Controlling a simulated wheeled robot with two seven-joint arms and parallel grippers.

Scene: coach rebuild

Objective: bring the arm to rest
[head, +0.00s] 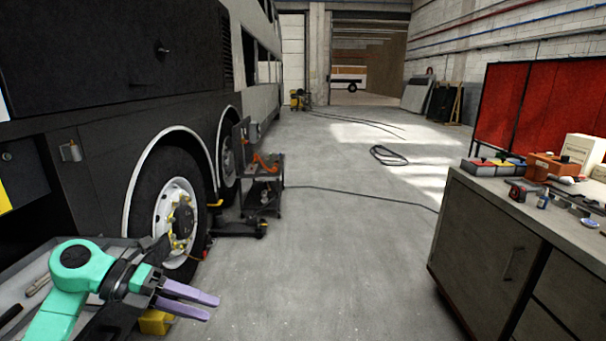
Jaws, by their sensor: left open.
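My left arm comes in from the lower left, with teal links. My left gripper (198,303) has two purple fingers that point right, with a gap between them. It is open, and I see nothing between the fingers. It is in front of a grey tray or cart top (32,270) at the lower left, and the wheel of the coach (176,215) is behind it. My right arm and gripper are not in view.
A workbench (486,245) with tools and boxes stands at the right. A tool cart (263,185) and a jack (236,228) are beside the coach (100,80). A cable (388,156) lies on the floor. The middle floor (335,260) is mostly clear.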

